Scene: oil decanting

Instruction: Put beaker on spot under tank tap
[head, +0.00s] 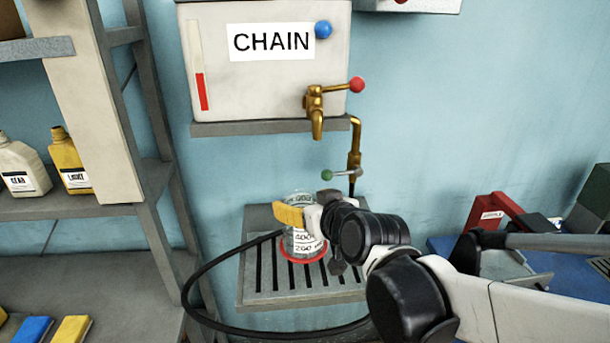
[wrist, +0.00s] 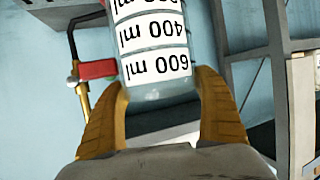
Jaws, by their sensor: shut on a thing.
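The clear beaker (head: 303,241) with white volume labels is upright over the grated shelf, below the brass tank tap (head: 316,122) in the head view. A red ring (head: 303,258) shows around its base on the grate; I cannot tell whether the beaker touches the grate. My gripper (head: 296,215) is shut on the upper part of the beaker, from the right. In the wrist view, the beaker (wrist: 155,50) is between both yellow fingers, its labels upside down. Its bottom is out of that view. The tank (head: 265,85) is labelled CHAIN.
The grated shelf (head: 262,290) is mostly bare around the beaker. A black hose (head: 205,268) loops around its left and front. A second brass pipe with a green-ended valve (head: 340,174) hangs just behind. Shelving with bottles (head: 68,160) stands left; a red holder (head: 492,212) is at right.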

